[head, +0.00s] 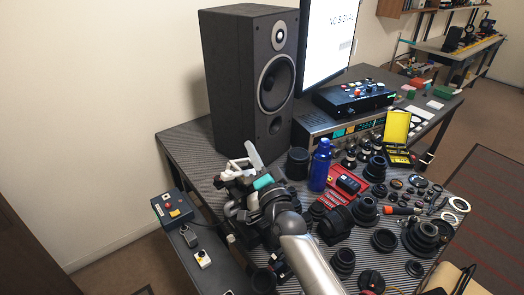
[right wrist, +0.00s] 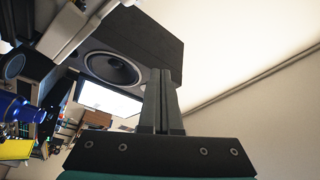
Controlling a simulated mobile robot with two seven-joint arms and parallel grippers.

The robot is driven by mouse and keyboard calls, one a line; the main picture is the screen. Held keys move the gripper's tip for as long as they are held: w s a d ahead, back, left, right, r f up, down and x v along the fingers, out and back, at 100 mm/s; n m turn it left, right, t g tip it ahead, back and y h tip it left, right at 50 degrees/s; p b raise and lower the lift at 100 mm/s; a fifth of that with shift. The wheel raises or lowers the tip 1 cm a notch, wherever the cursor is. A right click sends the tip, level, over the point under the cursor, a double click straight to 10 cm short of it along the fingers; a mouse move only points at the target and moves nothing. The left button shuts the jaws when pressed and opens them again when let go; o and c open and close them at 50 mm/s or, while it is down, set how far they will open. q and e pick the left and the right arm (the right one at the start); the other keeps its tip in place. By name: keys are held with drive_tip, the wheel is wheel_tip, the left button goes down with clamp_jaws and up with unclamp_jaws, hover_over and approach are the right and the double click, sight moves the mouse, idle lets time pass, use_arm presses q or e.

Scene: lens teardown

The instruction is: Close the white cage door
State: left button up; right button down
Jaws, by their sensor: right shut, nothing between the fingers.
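A small white frame (head: 236,166) with a tilted white panel (head: 253,155) stands near the front left corner of the bench, in front of the speaker. The panel looks like the cage door and stands at an angle to the frame; its hinge is hard to make out. A pale edged part, perhaps of the same cage, shows at upper left in the right wrist view (right wrist: 65,30). My right gripper (head: 222,182) is beside and just below the white frame. Its fingers are together and empty in the right wrist view (right wrist: 162,75). Contact with the white parts cannot be told.
A tall black speaker (head: 238,85) stands behind. A blue bottle (head: 320,168), a red case (head: 333,198) and several black lens parts (head: 384,240) crowd the bench to the right. A control box (head: 172,208) sits lower left. A bare strip of bench (head: 185,145) lies left of the speaker.

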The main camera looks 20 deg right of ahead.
sight(243, 173)
drive_tip(key=s+a+f+n+y+b, duration=0.2)
drive_tip(key=a+f+n+y+b, duration=0.4)
drive_tip(key=n, duration=0.9)
drive_tip(key=shift+f+b, duration=1.2)
drive_tip(key=shift+f, duration=0.3)
drive_tip(key=shift+a+n, duration=0.15)
drive_tip(key=shift+n, duration=0.15)
drive_tip(key=shift+r, duration=0.1)
